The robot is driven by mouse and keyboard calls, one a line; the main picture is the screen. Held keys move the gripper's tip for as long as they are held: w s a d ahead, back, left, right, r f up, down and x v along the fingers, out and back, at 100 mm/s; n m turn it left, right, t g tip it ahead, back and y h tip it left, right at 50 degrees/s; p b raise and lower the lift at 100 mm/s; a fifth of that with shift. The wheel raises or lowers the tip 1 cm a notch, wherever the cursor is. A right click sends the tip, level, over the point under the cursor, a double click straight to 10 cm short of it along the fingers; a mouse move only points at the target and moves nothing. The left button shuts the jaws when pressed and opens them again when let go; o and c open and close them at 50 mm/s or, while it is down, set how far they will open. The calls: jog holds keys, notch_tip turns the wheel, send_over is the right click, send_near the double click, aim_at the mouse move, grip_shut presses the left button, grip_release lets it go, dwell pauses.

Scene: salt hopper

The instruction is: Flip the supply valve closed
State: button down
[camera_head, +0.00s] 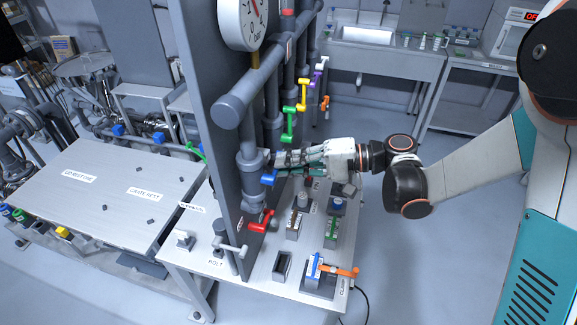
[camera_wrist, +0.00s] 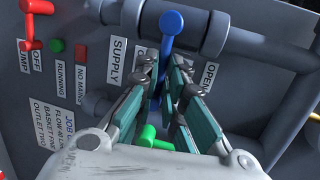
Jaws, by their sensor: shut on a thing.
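The supply valve shows as a blue lever (camera_wrist: 172,24) in the wrist view, with a round knob end, between a SUPPLY label (camera_wrist: 117,62) on the left and an OPEN label (camera_wrist: 209,77) on the right. In the head view a blue handle (camera_head: 268,178) sits on the pipe by the panel edge. My gripper (camera_wrist: 164,68) has its two teal-padded fingers on either side of the blue lever and is shut on it. In the head view my gripper (camera_head: 276,161) reaches in from the right. The fingers hide part of the lever.
A green handle (camera_wrist: 154,138) lies below, between my fingers in the wrist view. A red lever (camera_wrist: 31,24) is at the left. In the head view, green (camera_head: 289,124) and yellow (camera_head: 302,95) handles stand nearby. The bench (camera_head: 262,262) below holds several small fixtures. Floor is clear at right.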

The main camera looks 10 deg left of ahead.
jog(key=shift+f, duration=0.1)
jog(key=c, duration=1.7)
grip_release()
jog(key=shift+w, duration=0.1)
jog(key=shift+d, duration=0.15)
jog(key=v, duration=1.1)
jog(key=shift+d, duration=0.35)
